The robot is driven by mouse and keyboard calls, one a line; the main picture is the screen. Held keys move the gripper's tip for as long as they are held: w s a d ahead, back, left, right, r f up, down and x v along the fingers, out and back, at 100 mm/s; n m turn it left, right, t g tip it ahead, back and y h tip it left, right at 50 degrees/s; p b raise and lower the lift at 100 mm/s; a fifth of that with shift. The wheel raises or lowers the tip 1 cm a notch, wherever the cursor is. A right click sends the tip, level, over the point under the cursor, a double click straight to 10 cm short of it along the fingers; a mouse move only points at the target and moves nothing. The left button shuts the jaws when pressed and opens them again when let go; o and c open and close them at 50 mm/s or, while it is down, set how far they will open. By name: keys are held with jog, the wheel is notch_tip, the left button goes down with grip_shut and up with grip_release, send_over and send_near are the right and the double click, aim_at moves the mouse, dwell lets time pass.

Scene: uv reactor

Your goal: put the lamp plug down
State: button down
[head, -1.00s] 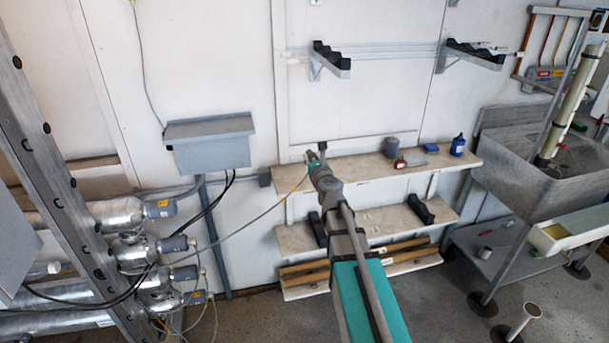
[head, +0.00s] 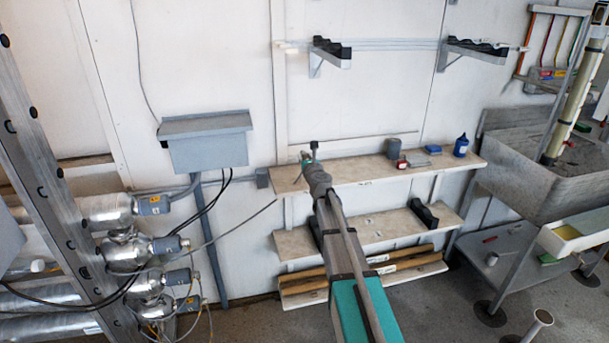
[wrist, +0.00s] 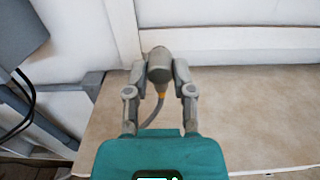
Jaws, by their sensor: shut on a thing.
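The lamp plug (wrist: 159,65) is a grey cylinder with a yellow band where its grey cable (wrist: 153,112) leaves it. In the wrist view my gripper (wrist: 161,76) is shut on it, one finger on each side. The plug appears over the pale top shelf board (wrist: 262,125), near the wall; I cannot tell whether it touches the board. In the head view my gripper (head: 310,160) is at the left end of the top shelf (head: 350,174). The plug is small there and partly hidden by my wrist.
A grey cup (head: 392,148), a red item (head: 402,163) and a blue bottle (head: 461,145) stand farther right on the top shelf. A grey wall box (head: 207,150) is to the left. Bare shelf lies between my gripper and the cup.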

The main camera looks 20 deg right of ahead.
jog(key=shift+w+f+b, duration=0.35)
jog(key=shift+w+f, duration=0.15)
jog(key=shift+f, duration=0.1)
jog(key=shift+d+f, duration=0.1)
jog(key=shift+w+f+b, duration=0.45)
jog(key=shift+f+b, duration=0.05)
jog(key=shift+b, duration=0.1)
jog(key=shift+f+b, duration=1.4)
jog(key=shift+f, duration=0.05)
jog(key=shift+f+b, duration=0.25)
jog(key=shift+b, duration=0.05)
jog(key=shift+s+f, duration=0.15)
jog(key=shift+s+b, duration=0.1)
jog(key=shift+b, duration=0.2)
